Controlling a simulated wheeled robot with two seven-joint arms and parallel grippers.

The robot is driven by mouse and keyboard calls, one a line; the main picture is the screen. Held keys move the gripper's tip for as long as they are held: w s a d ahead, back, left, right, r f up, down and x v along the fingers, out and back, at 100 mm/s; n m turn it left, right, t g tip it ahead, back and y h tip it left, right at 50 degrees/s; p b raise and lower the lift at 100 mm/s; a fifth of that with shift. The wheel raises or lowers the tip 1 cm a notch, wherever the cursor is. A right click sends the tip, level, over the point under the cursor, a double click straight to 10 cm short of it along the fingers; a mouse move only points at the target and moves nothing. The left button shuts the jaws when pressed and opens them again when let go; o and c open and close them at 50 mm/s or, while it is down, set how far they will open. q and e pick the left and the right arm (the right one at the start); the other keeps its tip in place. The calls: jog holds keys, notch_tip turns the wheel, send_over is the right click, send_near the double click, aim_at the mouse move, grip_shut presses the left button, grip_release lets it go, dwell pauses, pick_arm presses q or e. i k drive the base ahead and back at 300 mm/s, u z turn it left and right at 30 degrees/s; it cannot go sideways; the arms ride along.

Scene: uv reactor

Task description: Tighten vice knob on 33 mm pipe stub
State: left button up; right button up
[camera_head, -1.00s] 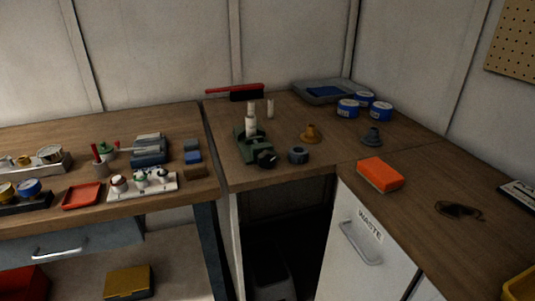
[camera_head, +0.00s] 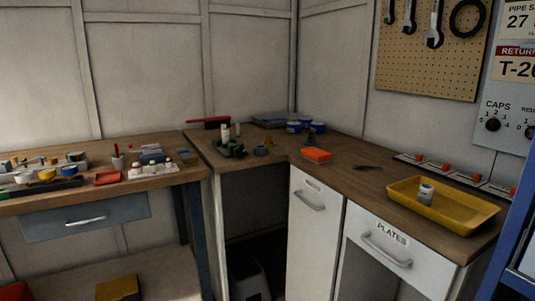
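A small green vice (camera_head: 231,149) stands on the corner bench, with a dark round knob at its front right. A pale upright pipe stub (camera_head: 226,133) stands at the vice, and a second pale stub (camera_head: 238,130) stands just behind it to the right. At this distance I cannot tell whether the stub is clamped or how far the knob is turned. Neither of my grippers is in view.
A red-handled brush (camera_head: 209,122) lies behind the vice. Cabinets stand below.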

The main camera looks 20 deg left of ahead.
aim_at(240, 152)
jog(key=u, duration=0.75)
jog(key=i, duration=0.65)
jog(key=u, duration=0.7)
